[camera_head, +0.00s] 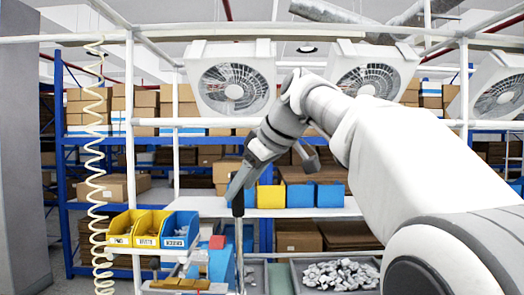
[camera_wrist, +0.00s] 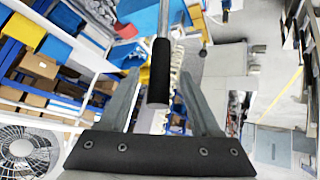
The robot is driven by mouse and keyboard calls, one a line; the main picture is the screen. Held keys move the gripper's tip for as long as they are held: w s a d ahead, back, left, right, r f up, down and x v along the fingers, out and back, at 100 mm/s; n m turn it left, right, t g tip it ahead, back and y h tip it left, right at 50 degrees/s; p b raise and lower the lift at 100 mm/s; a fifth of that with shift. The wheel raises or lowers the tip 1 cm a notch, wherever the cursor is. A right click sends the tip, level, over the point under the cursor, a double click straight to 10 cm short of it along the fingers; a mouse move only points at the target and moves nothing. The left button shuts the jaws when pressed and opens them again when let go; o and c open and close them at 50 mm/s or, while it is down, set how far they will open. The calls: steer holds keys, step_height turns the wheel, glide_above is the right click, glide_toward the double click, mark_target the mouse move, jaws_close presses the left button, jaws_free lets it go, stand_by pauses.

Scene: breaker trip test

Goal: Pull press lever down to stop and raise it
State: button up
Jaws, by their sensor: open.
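The press lever is a thin metal rod with a black grip (camera_head: 238,205). It stands roughly upright above the blue press (camera_head: 222,266) in the head view. In the wrist view the black grip (camera_wrist: 160,72) lies between the two grey fingers of my gripper (camera_wrist: 159,82), with gaps seen on both sides. My gripper (camera_head: 240,182) is open and reaches down at the grip's upper end in the head view. The press's lower part is cut off by the picture's bottom edge.
Yellow and blue labelled bins (camera_head: 152,229) stand left of the lever. A grey tray of small metal parts (camera_head: 340,274) lies to the right. A pale coiled hose (camera_head: 96,165) hangs at the left. A white shelf (camera_head: 300,211) with bins runs behind.

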steer(key=v, duration=1.5)
steer(key=shift+d+f, duration=0.1)
